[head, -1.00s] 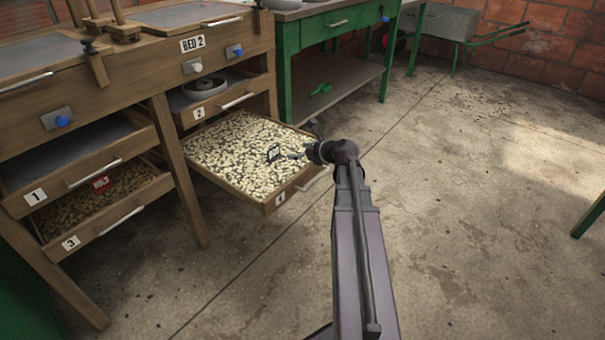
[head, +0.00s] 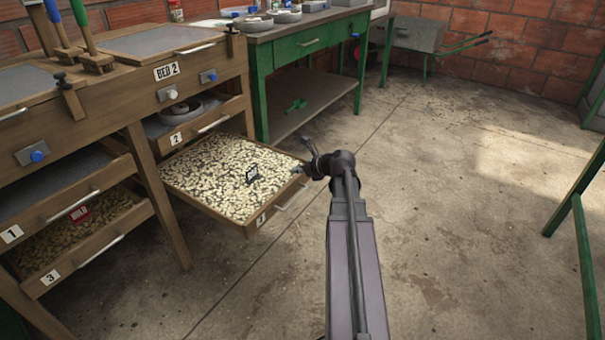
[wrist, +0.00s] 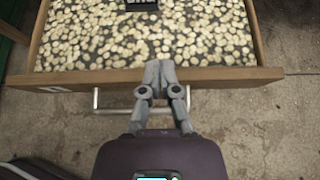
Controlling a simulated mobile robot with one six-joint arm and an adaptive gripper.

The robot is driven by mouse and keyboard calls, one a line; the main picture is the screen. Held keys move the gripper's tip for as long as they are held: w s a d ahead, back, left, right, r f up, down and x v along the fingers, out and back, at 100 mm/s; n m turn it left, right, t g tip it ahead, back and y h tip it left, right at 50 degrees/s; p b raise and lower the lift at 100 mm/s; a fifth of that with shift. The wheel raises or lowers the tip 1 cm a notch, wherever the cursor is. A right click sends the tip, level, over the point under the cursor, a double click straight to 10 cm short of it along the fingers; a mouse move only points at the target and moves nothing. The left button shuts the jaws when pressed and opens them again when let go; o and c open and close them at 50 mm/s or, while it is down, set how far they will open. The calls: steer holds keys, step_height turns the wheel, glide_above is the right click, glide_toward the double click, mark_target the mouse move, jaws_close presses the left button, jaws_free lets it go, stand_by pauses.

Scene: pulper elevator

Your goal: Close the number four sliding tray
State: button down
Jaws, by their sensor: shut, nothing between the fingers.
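The number four sliding tray (head: 205,208) is a wooden drawer pulled well out, low on the right side of the bench. Pale beans and a small black tag lie in it. Its number label (head: 262,219) is on the front board, and its bar handle (head: 291,196) is on the outer face. In the wrist view, the tray's front board (wrist: 225,74) crosses the picture with the handle (wrist: 110,111) below it. My gripper (wrist: 160,66) is shut and empty, its fingertips overlapping the board's top edge and its fingers crossing the handle. I cannot tell whether it touches.
Tray two (head: 190,131) above is partly open, with a round grey part inside. Trays one (head: 60,200) and three (head: 90,250) are at left, three holding beans and a red tag. A green table (head: 310,90) stands behind. Concrete floor (head: 440,210) is clear at right.

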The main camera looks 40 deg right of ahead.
steer(key=s+d+r+g+h+p, duration=0.1)
steer(key=s+d+p, duration=0.3)
steer(key=s+d, duration=0.4)
steer(key=shift+s+r+g+p, duration=0.3)
steer(key=shift+s+r+g, duration=0.2)
steer(key=shift+s+g, duration=0.4)
steer(key=shift+w+a+f, duration=0.1)
steer(key=shift+w, duration=0.05)
steer(key=b, duration=0.7)
glide_toward(299, 179)
steer(key=w+f, duration=0.1)
steer(key=f, duration=0.2)
steer(key=w+a+f, duration=0.1)
steer(key=f, duration=0.1)
steer(key=shift+w, duration=0.3)
steer(key=shift+w+a+r, duration=0.1)
steer(key=shift+w+a, duration=0.1)
steer(key=shift+w, duration=0.25)
steer(key=shift+w+a, duration=0.15)
steer(key=shift+w, duration=0.3)
